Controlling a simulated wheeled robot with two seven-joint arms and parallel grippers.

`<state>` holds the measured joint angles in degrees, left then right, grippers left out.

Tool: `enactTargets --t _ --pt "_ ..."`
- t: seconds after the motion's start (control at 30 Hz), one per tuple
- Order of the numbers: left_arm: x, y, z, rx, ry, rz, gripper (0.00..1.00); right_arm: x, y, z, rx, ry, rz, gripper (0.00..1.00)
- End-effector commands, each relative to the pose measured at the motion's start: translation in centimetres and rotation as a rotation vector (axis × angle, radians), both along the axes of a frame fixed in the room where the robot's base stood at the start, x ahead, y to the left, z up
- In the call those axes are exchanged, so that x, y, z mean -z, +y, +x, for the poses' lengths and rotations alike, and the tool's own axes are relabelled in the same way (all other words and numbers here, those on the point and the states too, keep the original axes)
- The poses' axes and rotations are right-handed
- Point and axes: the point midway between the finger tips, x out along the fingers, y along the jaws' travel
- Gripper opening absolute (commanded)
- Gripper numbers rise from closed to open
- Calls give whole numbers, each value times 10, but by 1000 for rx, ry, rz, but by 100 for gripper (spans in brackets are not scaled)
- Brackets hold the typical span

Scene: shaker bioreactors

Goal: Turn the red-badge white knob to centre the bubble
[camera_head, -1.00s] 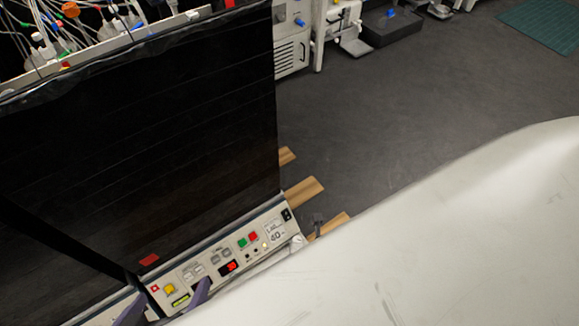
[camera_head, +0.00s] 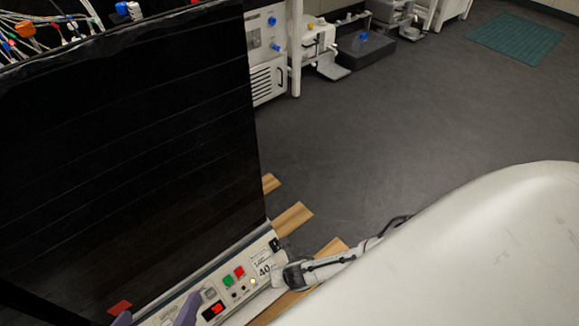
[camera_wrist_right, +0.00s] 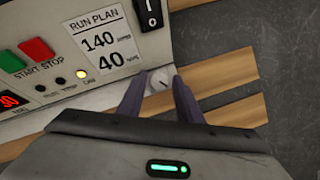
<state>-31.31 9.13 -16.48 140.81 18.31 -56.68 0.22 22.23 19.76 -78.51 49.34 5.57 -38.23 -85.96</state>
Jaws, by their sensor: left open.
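A small white round knob (camera_wrist_right: 159,81) with a dark mark shows in the right wrist view, at the lower edge of the control panel. My right gripper (camera_wrist_right: 160,84) has its two purple fingers on either side of it; whether they touch it is unclear. In the head view my right gripper is hidden or too small to make out at the panel's right end. My left gripper (camera_head: 154,313) is open at the bottom left, its purple fingers apart over the panel. No red badge shows by the knob, and no bubble is visible.
The control panel (camera_head: 239,290) has green and red buttons, a red display and a run plan label (camera_wrist_right: 107,45). A large black cabinet front (camera_head: 130,160) rises behind it. Wooden slats (camera_head: 293,219) stick out on the floor. The grey floor beyond (camera_head: 400,130) is clear.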

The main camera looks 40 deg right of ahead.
Motion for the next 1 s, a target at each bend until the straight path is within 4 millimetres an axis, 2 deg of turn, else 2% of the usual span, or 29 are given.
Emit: enactTargets --t 0.23,0.4,0.43,0.77,1.0 --pt "-1 0 0 0 -1 -3 100 0 0 0 0 0 1 32" --pt "-1 0 0 0 -1 -2 100 0 0 0 0 0 1 4" --pt "-1 0 0 0 -1 -2 100 0 0 0 0 0 1 2" --pt "-1 1 0 0 0 3 100 -1 -1 0 -57 0 0 2" --pt "1 2 -1 0 9 15 100 -1 -3 0 -213 -1 -1 2"
